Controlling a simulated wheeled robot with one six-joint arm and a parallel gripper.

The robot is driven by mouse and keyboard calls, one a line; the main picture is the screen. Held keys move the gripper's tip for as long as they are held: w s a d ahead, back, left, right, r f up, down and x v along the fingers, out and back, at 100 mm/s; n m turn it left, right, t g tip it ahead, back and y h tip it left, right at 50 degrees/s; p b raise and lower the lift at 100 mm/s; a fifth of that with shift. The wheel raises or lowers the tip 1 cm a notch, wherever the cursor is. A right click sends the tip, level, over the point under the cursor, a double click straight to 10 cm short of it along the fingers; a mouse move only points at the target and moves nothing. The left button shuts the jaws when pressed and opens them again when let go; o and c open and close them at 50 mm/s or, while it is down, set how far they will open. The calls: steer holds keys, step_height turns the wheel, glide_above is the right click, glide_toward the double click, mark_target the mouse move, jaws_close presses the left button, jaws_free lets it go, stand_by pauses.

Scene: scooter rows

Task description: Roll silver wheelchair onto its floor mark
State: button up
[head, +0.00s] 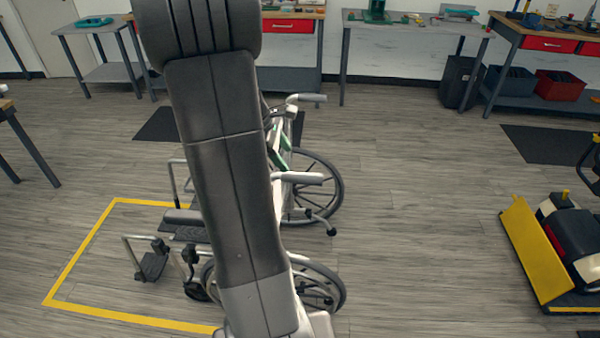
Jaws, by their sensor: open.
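The silver wheelchair (297,178) stands upright on the floor in the head view, facing left. My arm crosses in front of it and hides much of its seat and frame. Its large dark wheels and push handles show to the right of my arm, its footrests (152,265) to the left. The floor mark (80,250) is a yellow outline at the lower left. The footrests lie over the area inside the outline, while the large wheels appear to be right of it. The mark's right part is hidden by my arm and the chair. My gripper is not in view.
A yellow-fronted machine (540,250) stands at the right. Dark mats lie behind the chair (160,124) and at the right (548,146). Workbenches line the back wall, with a black bin (460,82) beside one. The floor between the chair and the yellow machine is clear.

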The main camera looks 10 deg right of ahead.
mark_target(297, 174)
steer(key=x, duration=0.9)
steer(key=shift+d+f, duration=0.2)
steer(key=shift+f, duration=0.15)
steer(key=shift+c, duration=0.4)
jaws_close()
